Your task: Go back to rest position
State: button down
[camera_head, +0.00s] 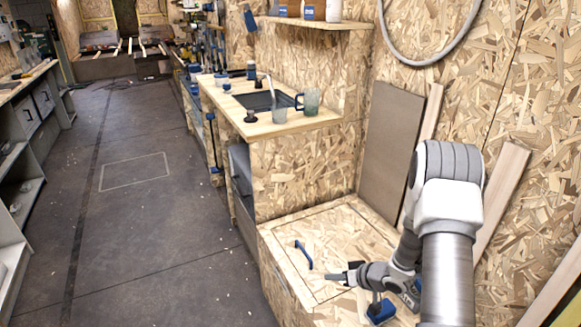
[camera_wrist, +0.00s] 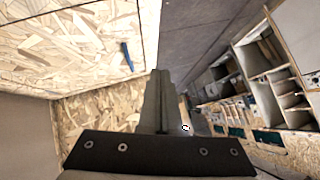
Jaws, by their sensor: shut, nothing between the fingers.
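My gripper (camera_head: 334,277) is low at the lower right in the head view, over the chipboard box top, with its fingers pointing left. Its dark fingers (camera_wrist: 158,78) are together in the middle of the wrist view, with nothing held. A blue handle (camera_head: 303,255) on the box lid (camera_head: 333,236) is just beyond the fingertips and apart from them. The handle also shows in the wrist view (camera_wrist: 127,57). My white and grey arm hides part of the box's right side.
A wooden counter (camera_head: 222,100) with a sink, a glass (camera_head: 279,115) and a blue-handled mug (camera_head: 311,101) stands behind the box. A grey board (camera_head: 391,150) leans on the chipboard wall at right. The grey floor (camera_head: 140,230) at left is open.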

jog(key=d+r+m+t+h, duration=0.1)
jog(key=d+r+h, duration=0.25)
jog(key=r, duration=0.85)
jog(key=d+r+m+h, duration=0.1)
jog(key=d+r+h, duration=0.25)
jog(key=r, duration=0.95)
jog(key=s+a+r+m+g+h, duration=0.1)
jog(key=s+a+r+h, duration=0.15)
jog(key=s+r, duration=0.85)
jog(key=s+a+g+y, duration=0.15)
jog(key=s+a, duration=0.25)
jog(key=s, duration=0.5)
jog(key=s+a+y, duration=0.2)
jog(key=s+a, duration=0.2)
jog(key=s, duration=0.5)
notch_tip(320, 180, up, 15)
jog(key=w+p, duration=0.1)
jog(key=p, duration=1.3)
jog(key=shift+d+f, duration=0.2)
jog(key=shift+d, duration=0.2)
